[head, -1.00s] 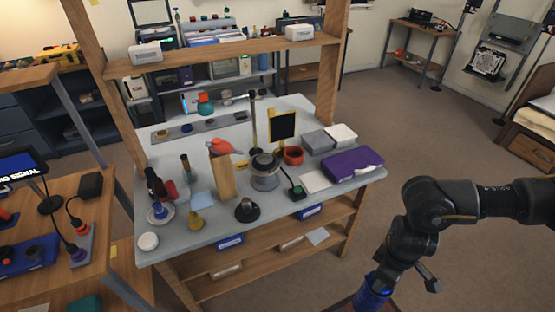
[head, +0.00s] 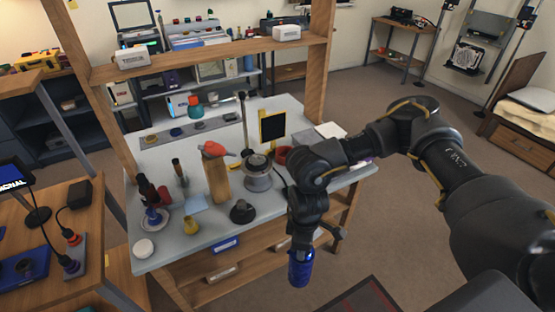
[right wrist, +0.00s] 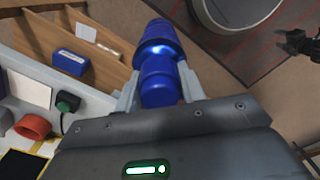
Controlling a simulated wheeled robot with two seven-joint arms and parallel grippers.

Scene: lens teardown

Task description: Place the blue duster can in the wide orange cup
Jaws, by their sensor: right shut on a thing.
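The blue duster can (head: 300,270) hangs upright below my right gripper (head: 301,246), which is shut on it, in front of the bench's front edge. In the right wrist view the can (right wrist: 160,65) sits between the two grey fingers. The wide orange cup (head: 281,156) stands on the bench top, mostly hidden behind my right arm in the head view. It shows as a reddish-orange cup (right wrist: 33,126) at the left of the right wrist view. A small dark claw (right wrist: 297,45) at the upper right there looks like my left gripper; its opening is unclear.
A wooden shelf (head: 200,61) crosses above. Open floor lies right of the bench.

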